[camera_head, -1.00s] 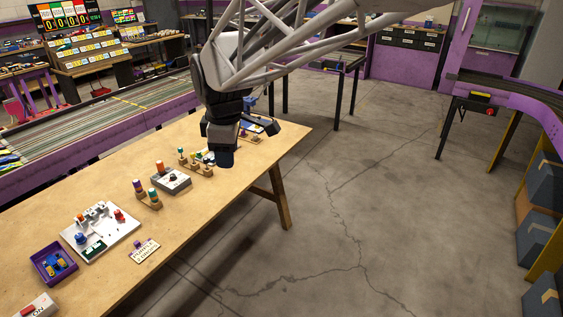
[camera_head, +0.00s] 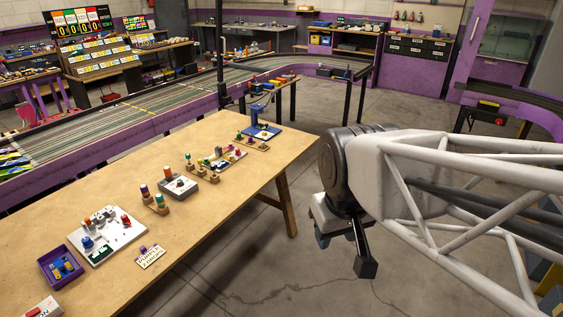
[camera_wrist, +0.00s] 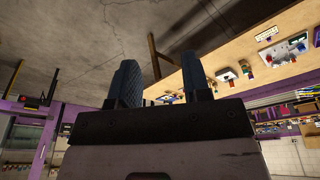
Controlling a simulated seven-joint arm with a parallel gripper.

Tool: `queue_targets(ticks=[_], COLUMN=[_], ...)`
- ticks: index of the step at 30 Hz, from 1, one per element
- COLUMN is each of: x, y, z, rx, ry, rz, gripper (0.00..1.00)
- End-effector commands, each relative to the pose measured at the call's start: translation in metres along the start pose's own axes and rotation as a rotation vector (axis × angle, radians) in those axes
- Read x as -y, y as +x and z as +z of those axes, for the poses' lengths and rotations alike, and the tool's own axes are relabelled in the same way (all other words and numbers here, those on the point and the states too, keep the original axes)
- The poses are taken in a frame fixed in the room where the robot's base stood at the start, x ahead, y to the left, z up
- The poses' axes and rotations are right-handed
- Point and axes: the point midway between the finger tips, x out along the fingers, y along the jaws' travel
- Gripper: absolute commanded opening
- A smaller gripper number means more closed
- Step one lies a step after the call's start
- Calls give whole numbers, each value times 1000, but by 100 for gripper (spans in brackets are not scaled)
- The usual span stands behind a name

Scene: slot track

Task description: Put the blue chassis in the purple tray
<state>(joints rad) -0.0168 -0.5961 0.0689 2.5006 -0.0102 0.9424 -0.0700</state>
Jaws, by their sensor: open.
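The purple tray (camera_head: 45,265) lies at the near left end of the wooden table in the head view. Small blue and yellow pieces (camera_head: 65,268) lie inside it. A small blue piece (camera_head: 88,243) sits on the white board (camera_head: 122,236) beside the tray. I cannot tell which blue piece is the chassis. My gripper (camera_head: 345,250) hangs past the table's right edge, over the floor, far from the tray. Its fingers also show in the wrist view (camera_wrist: 163,85), spread apart with nothing between them.
The table (camera_head: 190,225) also bears a grey box (camera_head: 180,187), pegs on wooden blocks (camera_head: 153,200), a small sign (camera_head: 150,256) and a blue stand (camera_head: 262,131) at the far end. A slot track (camera_head: 110,125) runs behind it. The floor right of the table is clear.

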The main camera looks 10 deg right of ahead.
Motion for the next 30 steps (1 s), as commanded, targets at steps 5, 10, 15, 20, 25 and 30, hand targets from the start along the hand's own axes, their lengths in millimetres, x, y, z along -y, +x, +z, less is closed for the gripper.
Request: queue_targets(ticks=[5,10,15,20,25,30], x=[-5,-6,-6,-6,-6,-6], y=[3,4,4,4,4,4], z=[19,23,22,22,22,22], rx=[-5,-6,-6,-6,-6,-6], ry=[95,114,113,112,112,112], rz=[5,6,6,6,6,6], gripper=[44,44,44,44,44,44])
